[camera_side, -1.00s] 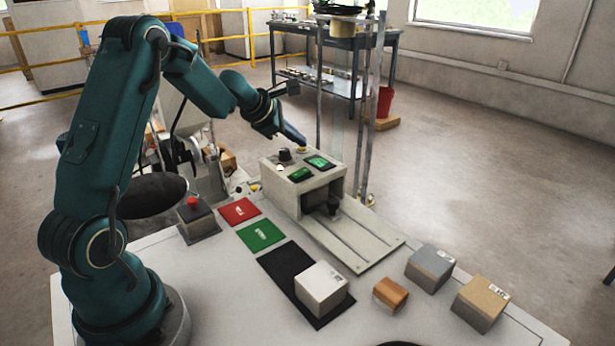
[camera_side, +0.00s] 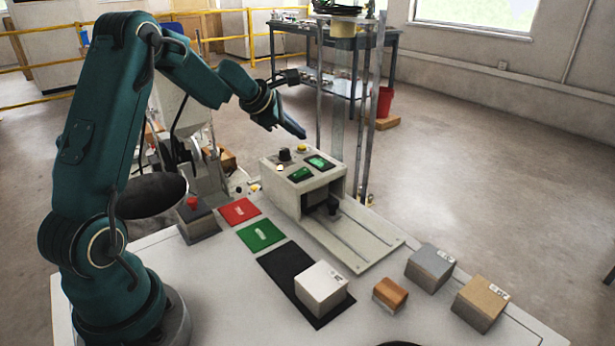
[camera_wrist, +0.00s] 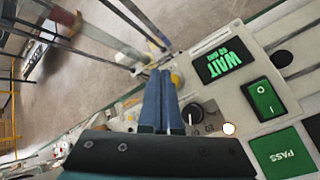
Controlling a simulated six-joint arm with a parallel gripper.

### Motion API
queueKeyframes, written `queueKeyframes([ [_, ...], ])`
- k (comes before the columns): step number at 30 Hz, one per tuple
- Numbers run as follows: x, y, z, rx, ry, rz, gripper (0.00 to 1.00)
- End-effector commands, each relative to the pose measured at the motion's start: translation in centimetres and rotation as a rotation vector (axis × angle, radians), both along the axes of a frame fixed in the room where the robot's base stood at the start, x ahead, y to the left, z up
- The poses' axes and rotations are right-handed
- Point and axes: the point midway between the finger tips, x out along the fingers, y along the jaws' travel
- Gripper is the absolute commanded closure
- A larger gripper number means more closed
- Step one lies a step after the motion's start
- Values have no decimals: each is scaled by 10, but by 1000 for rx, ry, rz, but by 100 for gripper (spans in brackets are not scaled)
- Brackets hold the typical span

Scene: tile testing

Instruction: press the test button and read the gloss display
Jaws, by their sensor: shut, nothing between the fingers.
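The tester is a pale box (camera_side: 318,190) with a black knob (camera_side: 284,154), a yellow button (camera_side: 302,147) and two green panels on its top. In the wrist view the far panel is a display (camera_wrist: 224,60) reading "WAIT", with a smaller line too small to read surely. The nearer green panel (camera_wrist: 263,98) looks like a rocker switch with line and ring marks. My gripper (camera_side: 303,135) is shut and empty, its fingertips a little above the yellow button. The button also shows just beside the fingertips in the wrist view (camera_wrist: 177,78).
A white block (camera_side: 321,288) sits on a black mat (camera_side: 280,262). A red card (camera_side: 239,211) and green card (camera_side: 260,235) lie beside it. Grey (camera_side: 430,267), brown (camera_side: 390,293) and tan (camera_side: 480,303) blocks stand right. A red-button box (camera_side: 197,220) stands left. Metal posts (camera_side: 370,110) rise behind the tester.

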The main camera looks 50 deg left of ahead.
Motion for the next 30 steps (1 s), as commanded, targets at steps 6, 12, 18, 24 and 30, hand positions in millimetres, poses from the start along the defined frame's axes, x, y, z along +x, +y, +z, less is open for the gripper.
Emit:
queueKeyframes([
  [6, 1, 0, 18, 2, -8, -3, 100],
  [12, 1, 0, 37, 2, -8, -3, 100],
  [18, 0, 1, 49, 2, -3, 0, 100],
  [24, 0, 0, 50, 1, 0, 1, 100],
  [30, 0, 0, 50, 1, -1, 0, 100],
])
